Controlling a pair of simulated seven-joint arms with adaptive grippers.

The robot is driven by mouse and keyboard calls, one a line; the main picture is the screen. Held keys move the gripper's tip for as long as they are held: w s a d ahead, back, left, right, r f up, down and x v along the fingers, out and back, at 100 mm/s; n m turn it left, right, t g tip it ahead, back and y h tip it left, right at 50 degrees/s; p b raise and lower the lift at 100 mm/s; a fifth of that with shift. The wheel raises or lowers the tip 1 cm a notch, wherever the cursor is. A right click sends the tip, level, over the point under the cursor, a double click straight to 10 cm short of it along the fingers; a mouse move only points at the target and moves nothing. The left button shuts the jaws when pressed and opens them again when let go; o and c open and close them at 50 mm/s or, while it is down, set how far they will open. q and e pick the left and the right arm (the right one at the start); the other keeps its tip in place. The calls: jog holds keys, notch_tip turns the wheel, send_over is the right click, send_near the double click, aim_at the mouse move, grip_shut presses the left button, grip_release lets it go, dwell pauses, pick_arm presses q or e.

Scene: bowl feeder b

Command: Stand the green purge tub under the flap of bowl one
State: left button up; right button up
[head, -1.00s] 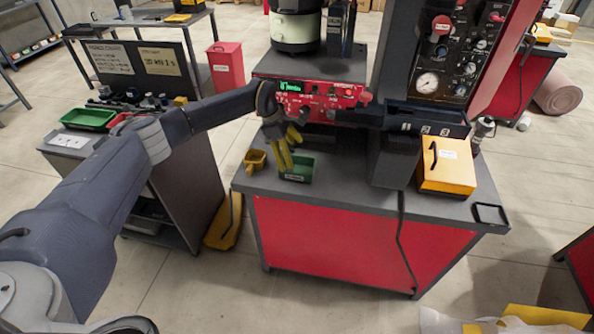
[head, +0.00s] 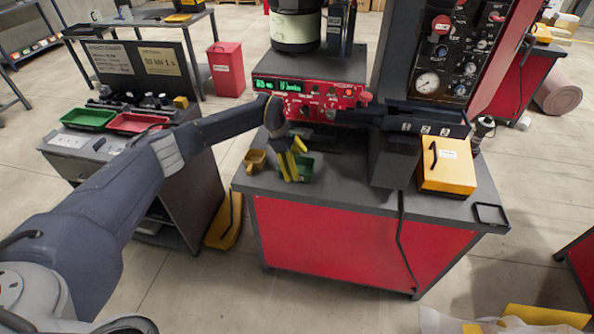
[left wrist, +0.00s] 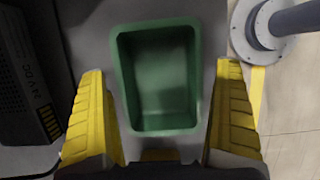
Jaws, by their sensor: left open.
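The green purge tub (head: 304,168) stands upright on the dark top of the red bench, below the red control panel. In the left wrist view the tub (left wrist: 160,85) is empty and lies ahead of and between my two yellow fingers. My left gripper (head: 291,170) is open above the tub, and its fingers hide part of it in the head view. In the left wrist view the gripper (left wrist: 160,125) has a finger on each side, with gaps to the tub walls. I cannot single out the flap of bowl one. My right gripper is not in view.
A small yellow scoop-like container (head: 255,160) sits left of the tub. The red control panel (head: 308,97) rises behind it. A yellow box (head: 447,165) stands at the right of the bench. The bench front edge is clear. A side cart holds a green tray (head: 88,118) and a red tray (head: 138,123).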

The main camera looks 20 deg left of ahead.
pick_arm(q)
jog(key=shift+f, duration=0.2)
dwell(0.4)
jog(key=c, duration=1.5)
jog(key=shift+o, duration=0.2)
jog(key=shift+r, duration=0.1)
notch_tip(320, 180, up, 20)
jog(key=s+d+f+m+g+y, duration=0.1)
jog(key=s+f+m+g+y, duration=0.1)
jog(key=s+m, duration=0.7)
jog(key=s+d+f+m+g+y, duration=0.1)
jog(key=s+f+m+g+y, duration=0.1)
jog(key=s+m, duration=0.8)
jog(key=s+f+g, duration=0.1)
jog(key=s, duration=0.6)
jog(key=shift+s+f, duration=0.25)
jog(key=shift+f, duration=0.15)
